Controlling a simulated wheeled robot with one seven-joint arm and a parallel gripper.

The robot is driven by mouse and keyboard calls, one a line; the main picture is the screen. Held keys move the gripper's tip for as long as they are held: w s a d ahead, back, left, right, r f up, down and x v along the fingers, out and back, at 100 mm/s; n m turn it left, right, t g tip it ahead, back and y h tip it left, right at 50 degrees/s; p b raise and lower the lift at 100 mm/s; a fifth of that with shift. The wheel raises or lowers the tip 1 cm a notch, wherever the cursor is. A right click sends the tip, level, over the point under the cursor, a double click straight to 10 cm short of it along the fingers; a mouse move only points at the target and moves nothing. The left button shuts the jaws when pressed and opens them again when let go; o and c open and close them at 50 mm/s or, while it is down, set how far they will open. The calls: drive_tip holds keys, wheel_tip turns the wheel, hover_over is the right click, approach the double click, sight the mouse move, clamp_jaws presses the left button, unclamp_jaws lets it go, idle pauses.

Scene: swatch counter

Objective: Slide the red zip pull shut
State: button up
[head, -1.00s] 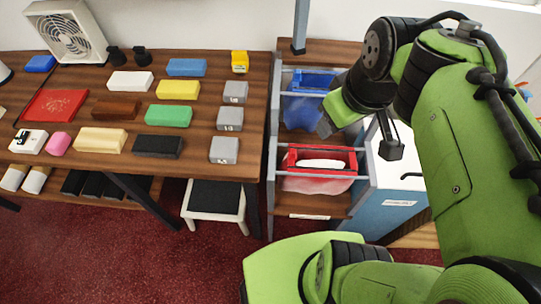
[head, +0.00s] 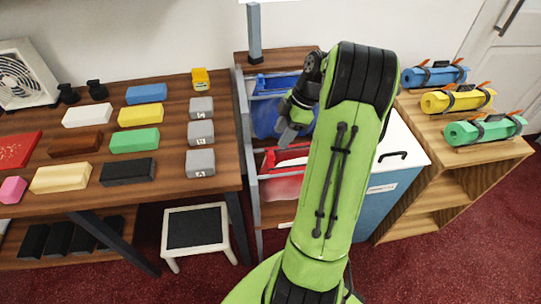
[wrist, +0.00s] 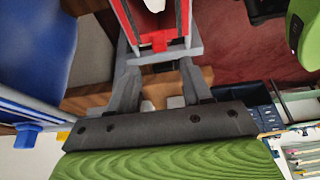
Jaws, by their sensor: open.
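The red pouch (head: 283,187) hangs in the front bay of the wooden rack, partly hidden behind my arm in the head view. In the wrist view its red rims (wrist: 181,20) stand apart, with something white between them. A small red tab, which looks like the zip pull (wrist: 158,41), sits at its near end, by a grey rail (wrist: 180,54). My gripper (wrist: 158,66) is open and empty, its fingers pointing toward that rail with the red tab ahead between them. I cannot tell whether they touch. In the head view my gripper (head: 287,133) is above the rack's left side.
A blue pouch (head: 268,118) hangs behind the red one; its blue tab (wrist: 27,131) shows in the wrist view. A grey post (head: 254,35) rises at the rack's back. The block-covered table (head: 228,165) is left, a white-topped blue bin (head: 405,150) right.

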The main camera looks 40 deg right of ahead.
sight(272, 152)
drive_tip(key=b+x, duration=0.2)
drive_tip(key=x, duration=0.5)
drive_tip(key=shift+w+f, duration=0.1)
drive_tip(key=shift+f, duration=0.2)
drive_tip(key=shift+c, duration=0.2)
clamp_jaws()
